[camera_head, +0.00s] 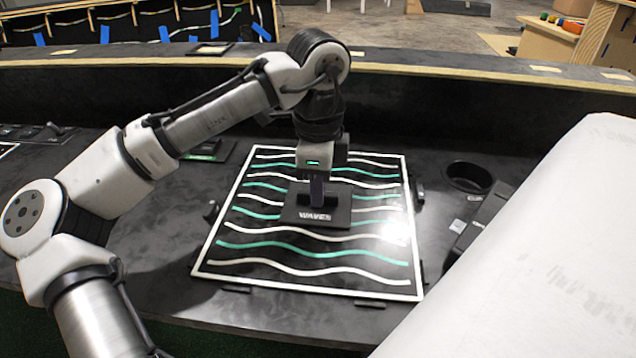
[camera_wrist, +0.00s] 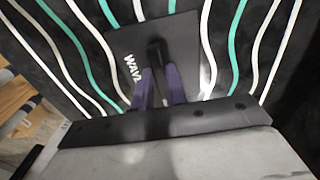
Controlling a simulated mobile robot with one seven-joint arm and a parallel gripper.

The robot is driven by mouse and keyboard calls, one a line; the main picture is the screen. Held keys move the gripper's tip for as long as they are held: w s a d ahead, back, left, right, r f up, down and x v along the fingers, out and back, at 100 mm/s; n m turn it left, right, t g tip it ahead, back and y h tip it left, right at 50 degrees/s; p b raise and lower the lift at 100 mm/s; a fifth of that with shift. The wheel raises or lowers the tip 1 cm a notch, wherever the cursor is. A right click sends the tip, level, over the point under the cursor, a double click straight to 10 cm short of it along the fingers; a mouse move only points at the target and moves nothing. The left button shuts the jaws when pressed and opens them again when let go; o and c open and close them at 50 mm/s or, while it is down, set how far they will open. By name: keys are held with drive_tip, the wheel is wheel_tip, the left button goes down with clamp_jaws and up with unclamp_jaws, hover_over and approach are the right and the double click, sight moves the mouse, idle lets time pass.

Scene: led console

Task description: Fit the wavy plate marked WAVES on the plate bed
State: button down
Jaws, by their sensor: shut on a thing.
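The WAVES plate (camera_head: 320,260) is a large black square with a white border and wavy white and green lines. It lies roughly flat over the console, between small dark stops. A dark block with the WAVES label (camera_head: 316,217) and an upright handle sits at its middle. My gripper (camera_head: 317,200) is shut on that handle from above. In the wrist view, the two purple fingers (camera_wrist: 160,88) pinch the dark handle, with the label and wavy lines around it. The plate bed is hidden under the plate, and I cannot tell whether the plate is fully seated.
A round dark cup holder (camera_head: 468,177) is sunk into the console right of the plate. Small dark stops stand around the plate, one at its left (camera_head: 211,211) and one at its front (camera_head: 369,304). A white surface (camera_head: 540,240) fills the right foreground. The console left of the plate is mostly clear.

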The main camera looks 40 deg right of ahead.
drive_tip(key=c, duration=1.3)
unclamp_jaws()
wheel_tip(320, 180, up, 14)
drive_tip(key=p, duration=0.3)
drive_tip(key=shift+p, duration=0.3)
